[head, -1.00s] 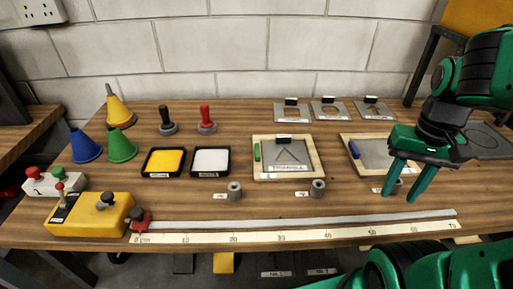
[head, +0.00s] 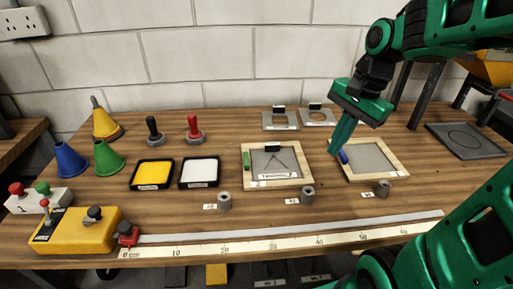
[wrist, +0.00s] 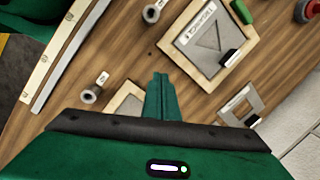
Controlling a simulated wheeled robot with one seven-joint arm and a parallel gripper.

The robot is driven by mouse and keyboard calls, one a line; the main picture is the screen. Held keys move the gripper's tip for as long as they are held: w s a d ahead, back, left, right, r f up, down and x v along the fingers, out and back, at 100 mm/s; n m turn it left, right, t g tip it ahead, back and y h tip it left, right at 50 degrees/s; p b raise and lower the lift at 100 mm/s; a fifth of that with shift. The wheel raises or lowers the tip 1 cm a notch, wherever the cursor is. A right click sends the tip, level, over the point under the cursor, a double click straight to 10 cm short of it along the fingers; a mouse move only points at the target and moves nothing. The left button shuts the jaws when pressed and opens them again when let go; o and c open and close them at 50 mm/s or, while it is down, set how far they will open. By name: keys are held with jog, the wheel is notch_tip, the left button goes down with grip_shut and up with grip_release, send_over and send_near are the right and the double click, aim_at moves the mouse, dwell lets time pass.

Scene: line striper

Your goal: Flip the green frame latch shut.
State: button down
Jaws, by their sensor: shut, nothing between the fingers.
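The green latch (head: 246,161) is on the left side of a wooden frame (head: 250,185) holding a grey triangle stencil plate (head: 265,162). The latch lies along the frame's left rail; I cannot tell whether it is open or shut. In the wrist view the green latch (wrist: 241,12) is at the top right, on the same frame (wrist: 190,65). My gripper (head: 337,150) is shut and empty. It is to the right of that frame, with its fingertips close to the blue latch (head: 343,157) of the second frame; contact is unclear. The wrist view shows the closed fingers (wrist: 160,80).
The second frame (head: 385,174) stands to the right, partly behind my fingers in the wrist view. Metal stencil plates (head: 281,120) lie behind. Small grey cylinders (head: 308,194) and a long ruler (head: 270,246) are in front. Yellow (head: 153,173) and white pads (head: 199,171) lie to the left.

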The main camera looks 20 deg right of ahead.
aim_at(246, 161)
jog(key=w+a+r+m+y, duration=0.2)
jog(key=w+a+m, duration=0.4)
jog(key=w+a, duration=0.3)
jog(key=shift+w+a+r+m, duration=0.2)
jog(key=shift+w+r+m, duration=0.1)
jog(key=shift+w+r, duration=0.15)
jog(key=shift+f, duration=0.1)
jog(key=x, duration=1)
jog(key=shift+s+a, duration=0.1)
jog(key=shift+a, duration=0.05)
jog(key=shift+w+a, duration=0.25)
jog(key=shift+a, duration=0.9)
jog(key=shift+w+a, duration=0.2)
jog(key=shift+a, duration=0.55)
jog(key=shift+a, duration=0.1)
